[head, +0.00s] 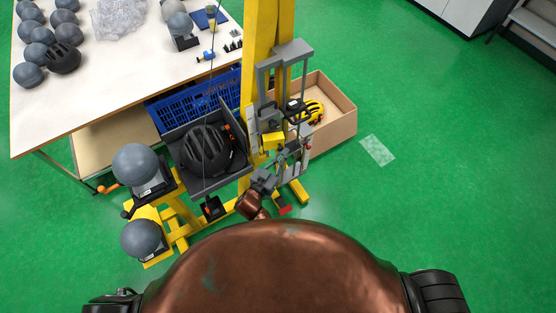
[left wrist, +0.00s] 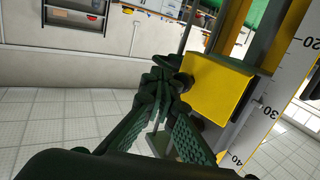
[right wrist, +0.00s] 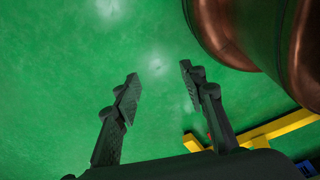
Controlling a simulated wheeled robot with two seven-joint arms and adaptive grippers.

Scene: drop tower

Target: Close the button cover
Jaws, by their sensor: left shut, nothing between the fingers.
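A yellow box (head: 273,141) is on the grey fittings of the drop tower's yellow column in the head view. A yellow block (left wrist: 218,88) shows large in the left wrist view, beside a ruler scale. I cannot make out a separate button cover or whether it is open. My left gripper (head: 266,179) is just below the yellow box in the head view. In the left wrist view, my left gripper (left wrist: 162,88) is shut and empty, its fingertips close to the block's left side; contact is unclear. My right gripper (right wrist: 159,76) is open and empty above the green floor.
A black helmet (head: 207,150) sits in the tower's grey carrier. Grey headforms (head: 137,165) stand on yellow supports at left. A cardboard box (head: 335,118) with a yellow helmet is behind right. A white table (head: 110,85) is back left.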

